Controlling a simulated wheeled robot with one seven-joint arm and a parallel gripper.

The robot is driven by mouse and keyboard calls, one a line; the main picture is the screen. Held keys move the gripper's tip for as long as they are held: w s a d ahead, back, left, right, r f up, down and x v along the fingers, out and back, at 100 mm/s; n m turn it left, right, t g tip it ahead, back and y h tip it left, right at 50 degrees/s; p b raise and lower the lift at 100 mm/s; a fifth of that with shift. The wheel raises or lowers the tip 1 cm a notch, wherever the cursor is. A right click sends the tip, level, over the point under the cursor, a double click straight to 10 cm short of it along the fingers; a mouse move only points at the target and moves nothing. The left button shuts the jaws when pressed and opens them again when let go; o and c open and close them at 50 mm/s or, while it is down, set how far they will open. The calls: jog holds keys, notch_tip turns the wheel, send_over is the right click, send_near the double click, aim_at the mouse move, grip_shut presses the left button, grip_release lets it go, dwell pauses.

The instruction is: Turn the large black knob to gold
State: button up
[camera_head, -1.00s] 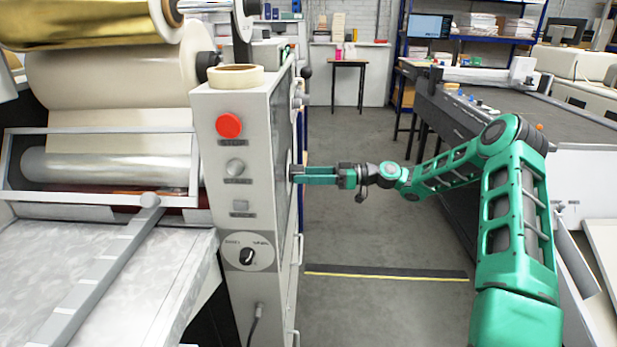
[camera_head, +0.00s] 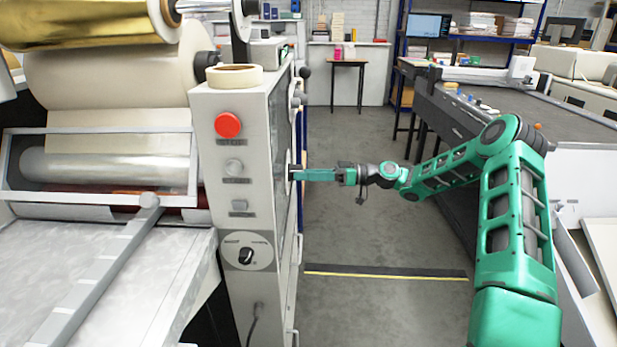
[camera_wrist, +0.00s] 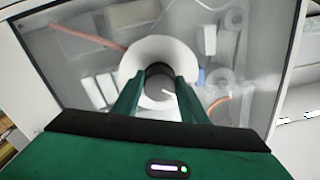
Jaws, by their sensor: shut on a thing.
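The large black knob (camera_wrist: 159,72) sits on a round white plate (camera_wrist: 148,50) on the machine's side panel. In the wrist view it is between the two green fingers of my gripper (camera_wrist: 160,90), which is shut on it. A short white pointer line on the knob slants down to the right. The dial's lettering, including any gold mark, cannot be read. In the head view my gripper (camera_head: 294,174) reaches left to the side of the grey control column, and the knob itself is hardly visible there.
The column (camera_head: 262,115) carries a red stop button (camera_head: 228,125) and a smaller black knob (camera_head: 246,256) on its front. A tape roll (camera_head: 236,77) lies on top. A gold foil roll (camera_head: 90,22) hangs at upper left. The aisle floor (camera_head: 380,240) is clear.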

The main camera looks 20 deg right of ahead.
jog(key=m, duration=0.5)
jog(key=shift+s+a+r, duration=0.1)
jog(key=shift+s+a, duration=0.1)
jog(key=shift+a, duration=0.1)
jog(key=shift+o, duration=0.2)
jog(key=shift+m, duration=2.6)
jog(key=o, duration=1)
jog(key=shift+o, duration=0.2)
jog(key=shift+d, duration=0.1)
jog(key=v, duration=1)
jog(key=shift+d+f, duration=0.2)
jog(key=shift+d, duration=0.15)
